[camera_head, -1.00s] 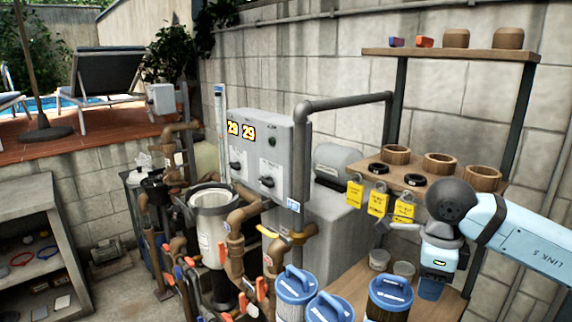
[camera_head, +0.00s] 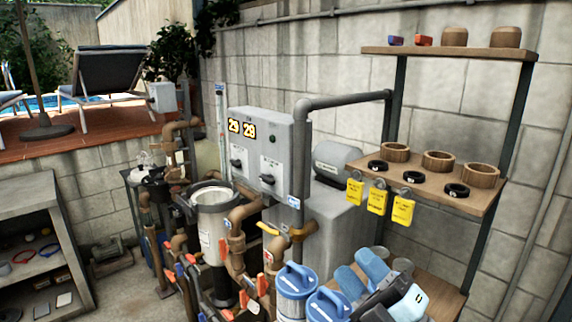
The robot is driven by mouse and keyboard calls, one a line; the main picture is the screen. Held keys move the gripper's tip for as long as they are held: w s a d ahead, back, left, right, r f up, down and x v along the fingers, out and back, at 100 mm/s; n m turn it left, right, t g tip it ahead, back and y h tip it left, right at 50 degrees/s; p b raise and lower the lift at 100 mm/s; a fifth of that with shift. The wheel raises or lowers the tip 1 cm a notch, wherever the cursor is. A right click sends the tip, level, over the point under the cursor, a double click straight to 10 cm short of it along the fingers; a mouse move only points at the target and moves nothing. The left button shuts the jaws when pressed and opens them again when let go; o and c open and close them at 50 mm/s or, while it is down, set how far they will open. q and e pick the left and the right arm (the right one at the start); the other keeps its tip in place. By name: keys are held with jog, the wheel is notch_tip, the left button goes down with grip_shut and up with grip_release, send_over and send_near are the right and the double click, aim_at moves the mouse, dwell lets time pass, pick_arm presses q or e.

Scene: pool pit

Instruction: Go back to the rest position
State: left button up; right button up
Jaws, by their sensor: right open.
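My right gripper (camera_head: 361,274) is at the bottom right, low in front of the wooden shelf unit. Its two blue fingers stand apart with nothing between them, so it is open and empty. The dark gripper body runs off the bottom edge. The gripper covers part of the lower shelf and what stands there. It is clear of the middle shelf (camera_head: 428,186). My left gripper is not in view.
The middle shelf bears wooden rings, black rings (camera_head: 456,190) and hanging yellow tags (camera_head: 402,210). Blue-lidded filters (camera_head: 297,279) stand just left of my right gripper. Pipes (camera_head: 236,240) and a grey control box (camera_head: 262,150) fill the middle.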

jog(key=s+d+f+m+g+h, duration=0.2)
jog(key=d+f+m+h, duration=0.4)
jog(key=f+m+h, duration=0.25)
jog(key=s+d+f+m+g+h, duration=0.1)
jog(key=s+d+f+m+h, duration=0.1)
jog(key=d+f+m+h, duration=0.55)
jog(key=s+d+f+m+g, duration=0.2)
jog(key=s+f+m+g, duration=0.4)
jog(key=s+f+g, duration=0.8)
jog(key=w+a+f+t+y+p, duration=0.2)
jog(key=a+f+t, duration=0.4)
jog(key=f+t, duration=0.4)
jog(key=shift+a+f+n+t+p, duration=0.3)
jog(key=shift+f+n+p, duration=0.15)
jog(key=shift+p, duration=0.25)
jog(key=shift+a, duration=0.1)
